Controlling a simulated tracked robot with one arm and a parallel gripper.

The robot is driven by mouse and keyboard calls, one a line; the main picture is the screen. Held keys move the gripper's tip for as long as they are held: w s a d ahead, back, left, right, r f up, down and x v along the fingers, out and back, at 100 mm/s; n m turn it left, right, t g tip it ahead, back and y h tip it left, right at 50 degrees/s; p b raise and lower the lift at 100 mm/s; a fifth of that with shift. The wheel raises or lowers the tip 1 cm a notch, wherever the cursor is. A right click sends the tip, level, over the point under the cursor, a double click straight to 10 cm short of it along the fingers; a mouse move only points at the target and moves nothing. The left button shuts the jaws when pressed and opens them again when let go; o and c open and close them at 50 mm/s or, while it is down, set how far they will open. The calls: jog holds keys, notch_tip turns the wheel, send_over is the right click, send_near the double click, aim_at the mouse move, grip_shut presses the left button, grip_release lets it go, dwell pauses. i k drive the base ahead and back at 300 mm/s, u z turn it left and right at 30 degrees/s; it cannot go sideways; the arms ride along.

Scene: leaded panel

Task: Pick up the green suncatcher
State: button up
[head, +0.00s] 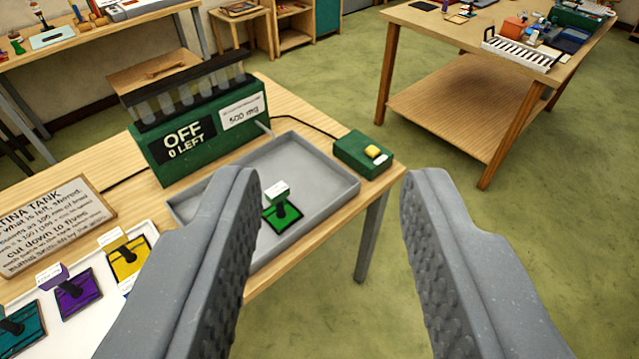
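The green suncatcher (283,217) is a flat green square with a dark border, a dark upright stub and a white tag on top. It lies in the grey tray (335,180) on the wooden table, toward the tray's near side. My gripper (335,190) is open and empty, with its two grey ribbed fingers wide apart. The left finger covers part of the tray's left side, close beside the suncatcher in the picture. The suncatcher shows between the fingers, nearer the left one, and nothing touches it that I can see.
A green machine (205,125) reading "OFF 0 LEFT" stands behind the tray. A green box with a yellow button (365,153) is at the tray's right. A white board (80,325) holds teal, purple and yellow suncatchers at left. A sign (55,225) lies behind them. Green floor is open at right.

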aim_at(282, 214)
jog(key=u, duration=0.2)
jog(key=i, duration=1.1)
jog(key=u, duration=0.6)
